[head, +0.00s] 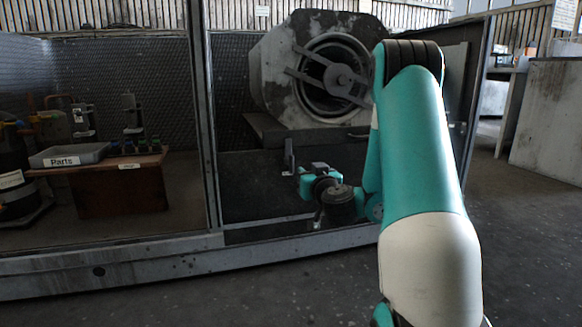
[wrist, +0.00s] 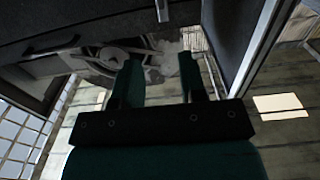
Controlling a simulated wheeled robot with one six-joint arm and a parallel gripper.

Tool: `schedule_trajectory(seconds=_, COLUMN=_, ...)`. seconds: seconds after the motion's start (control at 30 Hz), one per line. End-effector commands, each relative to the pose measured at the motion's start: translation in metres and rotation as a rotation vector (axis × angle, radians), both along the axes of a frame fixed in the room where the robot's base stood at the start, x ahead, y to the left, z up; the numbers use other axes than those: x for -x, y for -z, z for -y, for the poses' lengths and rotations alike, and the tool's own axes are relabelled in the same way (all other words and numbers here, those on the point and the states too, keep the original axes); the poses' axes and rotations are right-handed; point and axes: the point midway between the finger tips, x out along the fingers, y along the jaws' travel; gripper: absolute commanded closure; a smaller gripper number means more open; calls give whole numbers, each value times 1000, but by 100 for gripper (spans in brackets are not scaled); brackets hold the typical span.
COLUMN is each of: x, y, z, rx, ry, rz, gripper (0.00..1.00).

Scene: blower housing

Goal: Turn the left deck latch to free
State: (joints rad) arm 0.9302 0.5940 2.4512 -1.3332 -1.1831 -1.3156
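A small upright grey metal piece (head: 288,156), which looks like the left deck latch, stands at the front of the dark deck (head: 262,132) under the blower. In the wrist view a short pale metal piece (wrist: 162,11) at the top edge appears to be the same latch, beyond the fingertips. My gripper (head: 298,171) is low in front of the deck, just right of the latch in the head view. In the wrist view my gripper (wrist: 160,60) is open, with nothing between its two fingers. The latch's exact angle is hard to tell.
The blower housing (head: 273,72) sits on the deck. A small handle (head: 358,134) is at the deck's right front. A frame post (head: 202,120) and a low sill (head: 130,262) bound the enclosure. A Parts tray (head: 68,155) is on a brown box (head: 118,190) at left.

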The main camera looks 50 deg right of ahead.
Motion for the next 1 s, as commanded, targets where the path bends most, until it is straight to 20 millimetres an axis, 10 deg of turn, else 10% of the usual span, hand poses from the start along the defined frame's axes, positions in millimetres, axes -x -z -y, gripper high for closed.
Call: schedule_trajectory(seconds=1.0, x=-116, y=-8, z=67, rx=2, ry=-8, rz=0, gripper=62)
